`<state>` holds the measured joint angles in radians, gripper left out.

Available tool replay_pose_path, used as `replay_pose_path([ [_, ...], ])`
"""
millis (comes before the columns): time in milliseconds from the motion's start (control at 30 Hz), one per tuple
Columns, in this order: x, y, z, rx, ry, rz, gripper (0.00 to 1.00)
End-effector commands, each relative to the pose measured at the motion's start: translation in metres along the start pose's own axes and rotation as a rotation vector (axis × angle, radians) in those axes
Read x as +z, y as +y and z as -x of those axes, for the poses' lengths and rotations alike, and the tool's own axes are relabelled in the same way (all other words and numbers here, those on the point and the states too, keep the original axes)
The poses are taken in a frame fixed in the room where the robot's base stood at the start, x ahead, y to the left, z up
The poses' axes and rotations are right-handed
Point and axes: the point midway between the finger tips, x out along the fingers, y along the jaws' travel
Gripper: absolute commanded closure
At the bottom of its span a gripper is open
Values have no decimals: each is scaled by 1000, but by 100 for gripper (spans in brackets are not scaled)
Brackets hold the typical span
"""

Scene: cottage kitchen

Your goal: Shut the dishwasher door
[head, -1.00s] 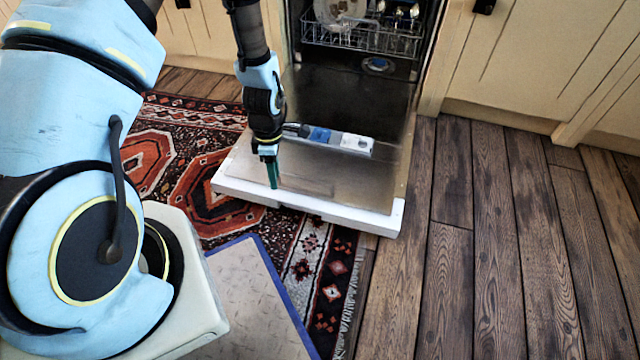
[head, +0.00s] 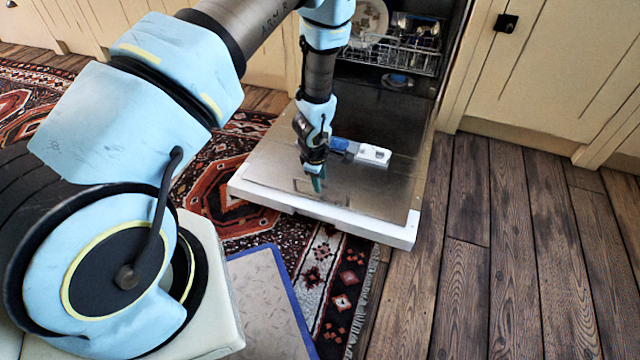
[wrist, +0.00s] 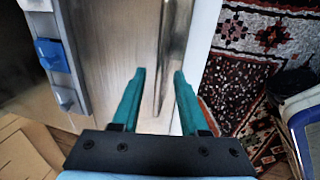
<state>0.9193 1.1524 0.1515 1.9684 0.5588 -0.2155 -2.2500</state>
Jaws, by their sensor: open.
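The dishwasher door (head: 345,212) is folded down, lying low and nearly flat over the rug, its steel inner face up and its pale edge toward me. A blue and white dispenser (head: 360,151) is set in that inner face; it also shows in the wrist view (wrist: 55,60). My gripper (head: 317,184) points down over the inner face of the door, near its outer edge. In the wrist view its two teal fingers (wrist: 158,75) are apart with nothing between them. I cannot tell whether the fingertips touch the door.
The dishwasher's wire rack (head: 400,52) holds a plate (head: 368,18) inside the open cavity. A patterned rug (head: 215,180) lies left of and under the door. Cream cabinets (head: 570,70) stand to the right. The wooden floor (head: 500,240) right of the door is clear.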

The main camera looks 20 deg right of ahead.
Motion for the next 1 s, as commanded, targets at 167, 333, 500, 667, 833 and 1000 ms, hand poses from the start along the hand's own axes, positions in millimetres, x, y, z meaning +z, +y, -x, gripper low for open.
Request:
replay_pose_path([
  [167,0,0,-8,0,0,0,56],
  [333,0,0,-8,0,0,0,56],
  [500,0,0,-8,0,0,0,69],
  [667,0,0,-8,0,0,0,87],
  [833,0,0,-8,0,0,0,100],
  [1000,0,0,-8,0,0,0,100],
])
